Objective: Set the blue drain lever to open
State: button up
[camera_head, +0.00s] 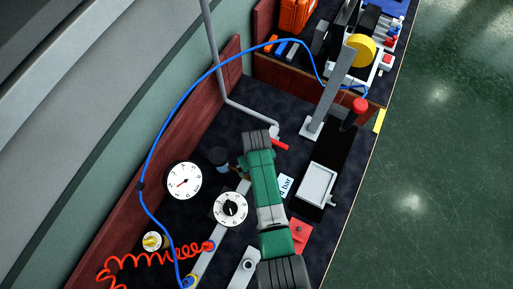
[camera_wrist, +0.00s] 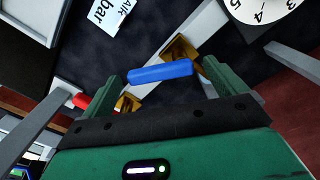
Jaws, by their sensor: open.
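In the wrist view, the blue drain lever (camera_wrist: 160,72) lies across the gap between my gripper's two green fingers. Brass fittings (camera_wrist: 180,48) show beside it on a grey pipe. My gripper (camera_wrist: 162,69) is open, with one finger near each end of the lever. I cannot tell whether either finger touches it. In the head view, my green and grey arm covers the middle of the bench, and the lever is not clearly visible there.
A red lever (camera_head: 279,145) sits on a grey pipe just beyond my arm, and a dial gauge (camera_head: 185,181) stands to the left. A white tray (camera_head: 316,185) lies to the right. A coiled red hose (camera_head: 150,260) and a blue hose (camera_head: 147,150) run along the left.

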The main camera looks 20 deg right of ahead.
jog(key=shift+r, duration=0.1)
notch_tip(320, 180, up, 8)
jog(key=shift+f+p, duration=0.2)
jog(key=shift+p, duration=0.45)
